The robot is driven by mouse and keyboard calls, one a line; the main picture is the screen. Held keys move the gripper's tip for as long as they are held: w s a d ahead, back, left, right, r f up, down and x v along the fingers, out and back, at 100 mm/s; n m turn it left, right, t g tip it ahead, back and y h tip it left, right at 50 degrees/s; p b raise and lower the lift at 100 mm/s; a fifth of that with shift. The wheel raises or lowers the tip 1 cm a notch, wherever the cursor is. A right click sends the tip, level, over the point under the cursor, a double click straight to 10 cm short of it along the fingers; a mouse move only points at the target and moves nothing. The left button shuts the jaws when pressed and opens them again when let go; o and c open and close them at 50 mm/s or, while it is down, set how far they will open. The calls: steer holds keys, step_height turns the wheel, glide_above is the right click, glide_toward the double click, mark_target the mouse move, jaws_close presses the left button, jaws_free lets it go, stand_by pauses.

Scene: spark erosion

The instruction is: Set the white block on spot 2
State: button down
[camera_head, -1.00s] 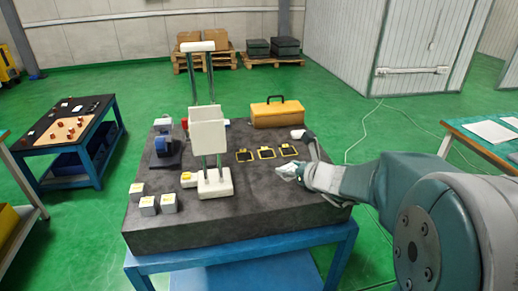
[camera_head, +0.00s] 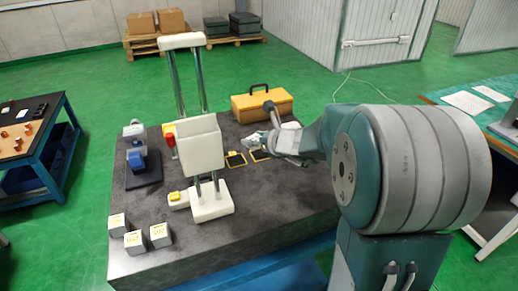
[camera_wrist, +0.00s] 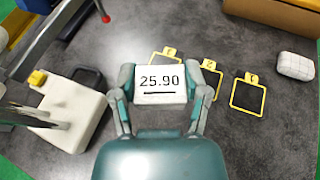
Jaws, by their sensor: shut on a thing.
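My gripper (camera_wrist: 160,92) is shut on a white block (camera_wrist: 160,84) with "25.90" and a black line on its upper face. In the head view my gripper (camera_head: 262,140) is over the right part of the dark stone table, and my arm partly hides it. Three yellow-outlined square spots lie on the table: a left one (camera_wrist: 163,55), a middle one (camera_wrist: 206,82) and a right one (camera_wrist: 247,95). Each has a small yellow tag whose number I cannot read surely. The block covers part of the left spot in the wrist view.
A cream two-column stand (camera_head: 200,145) rises left of my gripper. A yellow toolbox (camera_head: 262,104) stands behind. A white rounded object (camera_wrist: 296,66) lies right of the spots.

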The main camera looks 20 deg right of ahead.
steer(key=w+d+f, duration=0.2)
steer(key=w, duration=0.2)
glide_above(259, 154)
steer(key=f, duration=0.5)
steer(key=shift+s+a, duration=0.2)
steer(key=shift+s, duration=0.1)
steer(key=shift+w+d+f, duration=0.3)
steer(key=shift+d+f, duration=0.1)
steer(key=shift+f, duration=0.1)
step_height(259, 154, down, 3)
steer(key=shift+w+a+f, duration=0.1)
steer(key=shift+a, duration=0.1)
steer(key=shift+c, duration=0.4)
jaws_free()
steer(key=shift+f, duration=0.1)
